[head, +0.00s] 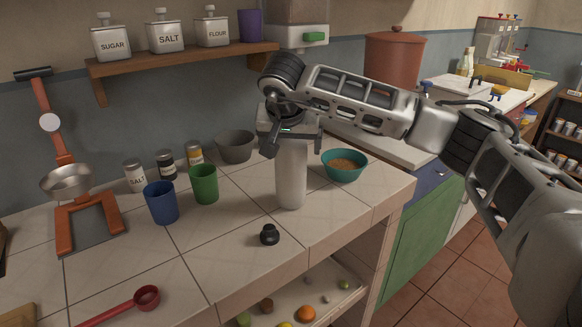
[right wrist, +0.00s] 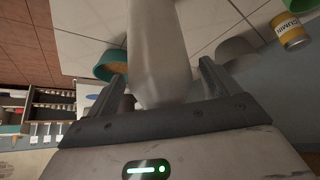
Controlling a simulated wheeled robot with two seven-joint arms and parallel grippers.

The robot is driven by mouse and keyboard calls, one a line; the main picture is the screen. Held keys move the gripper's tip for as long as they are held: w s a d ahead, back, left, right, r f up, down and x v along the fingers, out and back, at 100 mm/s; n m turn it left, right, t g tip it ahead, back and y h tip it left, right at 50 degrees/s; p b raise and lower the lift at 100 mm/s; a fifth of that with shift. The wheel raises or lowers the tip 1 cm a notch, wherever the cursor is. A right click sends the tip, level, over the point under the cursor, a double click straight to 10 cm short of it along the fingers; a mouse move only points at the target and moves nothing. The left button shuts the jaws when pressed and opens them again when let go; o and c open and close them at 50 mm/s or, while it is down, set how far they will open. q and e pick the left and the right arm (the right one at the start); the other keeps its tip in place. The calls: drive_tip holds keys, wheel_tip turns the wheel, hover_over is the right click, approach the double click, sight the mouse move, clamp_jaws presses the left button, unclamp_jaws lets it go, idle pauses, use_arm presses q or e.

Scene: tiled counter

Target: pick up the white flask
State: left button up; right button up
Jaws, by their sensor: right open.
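The white flask (head: 291,178) stands upright on the tiled counter, near its front right part. My right gripper (head: 289,142) is above it, pointing down, with its open jaws on either side of the flask's upper end. The gripper hides the flask's top in the head view. In the right wrist view the flask (right wrist: 158,45) runs between the two spread fingers of the gripper (right wrist: 162,85), with a visible gap at least on the right side. I cannot tell whether the left finger touches it. My left gripper is not in view.
A teal bowl (head: 345,166) stands close right of the flask, and a grey bowl (head: 236,146) behind left. A small black stopper-like piece (head: 269,235) lies in front. Green (head: 204,184) and blue (head: 161,203) cups stand left. The front middle of the counter (head: 200,255) is mostly clear.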

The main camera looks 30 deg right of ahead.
drive_tip(key=shift+w+d+f, duration=0.1)
drive_tip(key=shift+w+f, duration=0.05)
drive_tip(key=shift+f, duration=0.15)
drive_tip(key=shift+r, duration=0.1)
clamp_jaws()
drive_tip(key=shift+r, duration=0.6)
drive_tip(key=s+a+r, duration=0.6)
drive_tip(key=s+r, duration=0.5)
drive_tip(key=s, duration=0.1)
drive_tip(key=shift+s+r, duration=0.35)
drive_tip(key=shift+r, duration=0.05)
